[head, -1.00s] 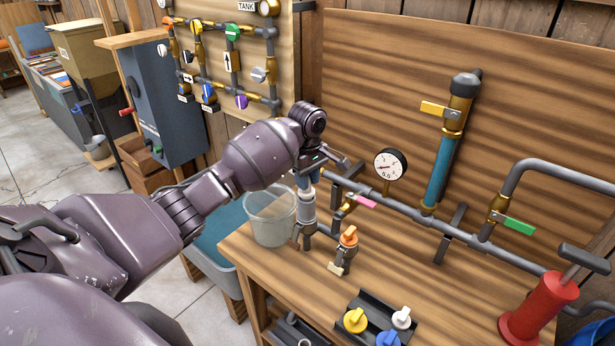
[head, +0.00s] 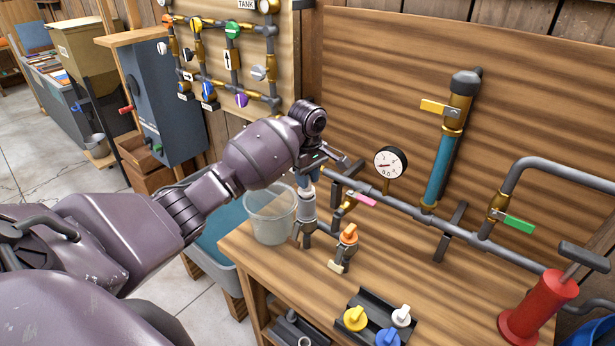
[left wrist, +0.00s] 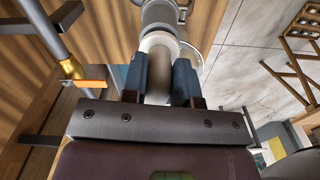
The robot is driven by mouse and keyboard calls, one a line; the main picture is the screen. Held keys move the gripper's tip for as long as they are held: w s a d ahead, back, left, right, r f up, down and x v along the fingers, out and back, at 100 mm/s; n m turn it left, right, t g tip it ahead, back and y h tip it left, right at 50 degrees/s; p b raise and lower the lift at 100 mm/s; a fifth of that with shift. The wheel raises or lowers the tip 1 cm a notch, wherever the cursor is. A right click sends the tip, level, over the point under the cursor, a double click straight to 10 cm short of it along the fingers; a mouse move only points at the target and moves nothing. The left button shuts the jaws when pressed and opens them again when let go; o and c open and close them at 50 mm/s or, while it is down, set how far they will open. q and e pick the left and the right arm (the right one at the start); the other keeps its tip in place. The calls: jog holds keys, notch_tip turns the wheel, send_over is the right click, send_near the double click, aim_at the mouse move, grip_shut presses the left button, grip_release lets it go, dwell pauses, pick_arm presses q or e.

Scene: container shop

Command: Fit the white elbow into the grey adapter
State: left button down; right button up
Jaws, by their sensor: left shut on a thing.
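My left gripper (head: 308,172) points down over the near left of the bench. It also shows in the left wrist view (left wrist: 160,78), with two blue-grey fingers closed on a pale tube. I take this tube for the white elbow (left wrist: 158,80); its pale body shows below the fingers in the head view (head: 308,203). A white collar lies just beyond the fingertips. A grey fitting, seemingly the adapter (head: 307,227), is directly below the white part, in line with it. They look touching, but I cannot tell how deeply they are joined. My right gripper is out of view.
A clear bucket (head: 270,215) stands close left of the fittings. A pipe with a pink lever (head: 365,199) and a gauge (head: 390,162) runs behind. An orange-handled valve (head: 349,234) is close right.

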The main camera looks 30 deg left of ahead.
pick_arm(q)
jog(key=shift+f, duration=0.55)
jog(key=c, duration=0.8)
grip_release()
notch_tip(320, 180, up, 4)
jog(key=shift+r, duration=0.15)
notch_tip(320, 180, up, 7)
jog(key=shift+f, duration=0.2)
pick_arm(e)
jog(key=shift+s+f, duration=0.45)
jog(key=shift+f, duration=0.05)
